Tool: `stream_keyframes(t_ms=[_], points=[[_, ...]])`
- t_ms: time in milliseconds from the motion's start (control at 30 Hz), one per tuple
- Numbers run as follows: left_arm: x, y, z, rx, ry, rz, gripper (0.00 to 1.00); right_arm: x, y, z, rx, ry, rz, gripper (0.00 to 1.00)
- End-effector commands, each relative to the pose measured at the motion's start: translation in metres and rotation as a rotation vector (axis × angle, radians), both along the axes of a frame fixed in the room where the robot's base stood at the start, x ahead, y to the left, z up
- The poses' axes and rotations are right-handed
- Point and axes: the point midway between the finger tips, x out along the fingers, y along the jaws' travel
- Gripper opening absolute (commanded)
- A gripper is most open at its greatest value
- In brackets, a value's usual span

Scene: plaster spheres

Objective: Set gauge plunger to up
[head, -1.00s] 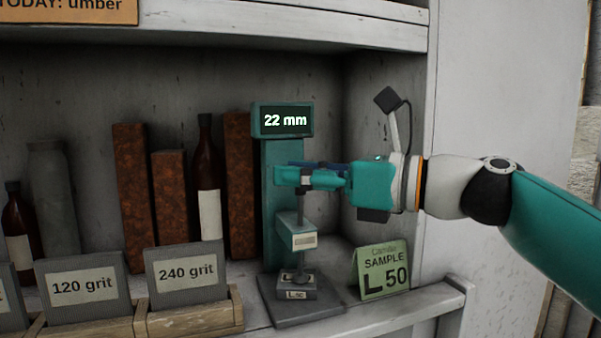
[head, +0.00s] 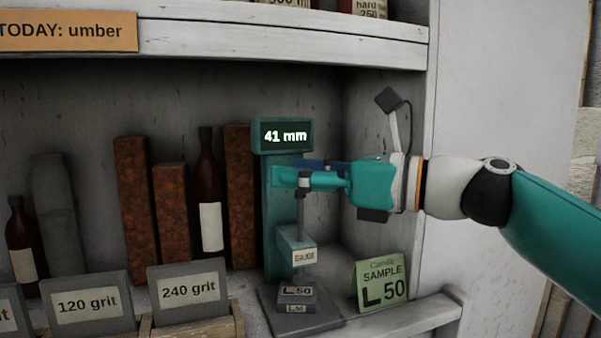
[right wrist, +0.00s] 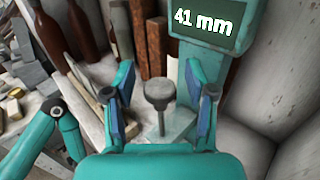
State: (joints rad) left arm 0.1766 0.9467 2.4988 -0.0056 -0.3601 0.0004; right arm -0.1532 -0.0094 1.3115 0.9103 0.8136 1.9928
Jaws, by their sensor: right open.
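The teal gauge (head: 278,215) stands on the shelf with its display (head: 285,135) reading 41 mm. Its plunger (head: 301,205) is a thin grey upright rod with a round knob, raised above the L 50 block (head: 296,291) on the gauge base. The knob also shows in the right wrist view (right wrist: 160,91). My right gripper (head: 300,179) is at knob height. In the right wrist view its fingers (right wrist: 163,108) are open on either side of the knob, with gaps showing. The plunger's lower tip is hard to make out.
A green SAMPLE L 50 card (head: 381,281) stands right of the gauge base. Rusty blocks (head: 240,190) and a brown bottle (head: 209,195) stand left of the gauge. Grit boxes (head: 189,290) line the front left. An upper shelf (head: 350,45) lies overhead.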

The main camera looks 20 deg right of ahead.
Motion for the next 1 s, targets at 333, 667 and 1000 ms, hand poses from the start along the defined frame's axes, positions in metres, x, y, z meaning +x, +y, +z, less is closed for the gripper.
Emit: stream_keyframes(t_ms=[333, 667, 1000], points=[[0.0, 0.0, 0.0, 0.0, 0.0, 0.0, 0.82, -0.024, -0.028, 0.0, -0.001, -0.001, -0.006, 0.56], [0.0, 0.0, 0.0, 0.0, 0.0, 0.0, 0.82, -0.068, -0.074, -0.001, 0.0, 0.0, -0.006, 0.56], [0.0, 0.0, 0.0, 0.0, 0.0, 0.0, 0.82, -0.082, -0.088, -0.001, 0.001, -0.001, -0.001, 0.56]])
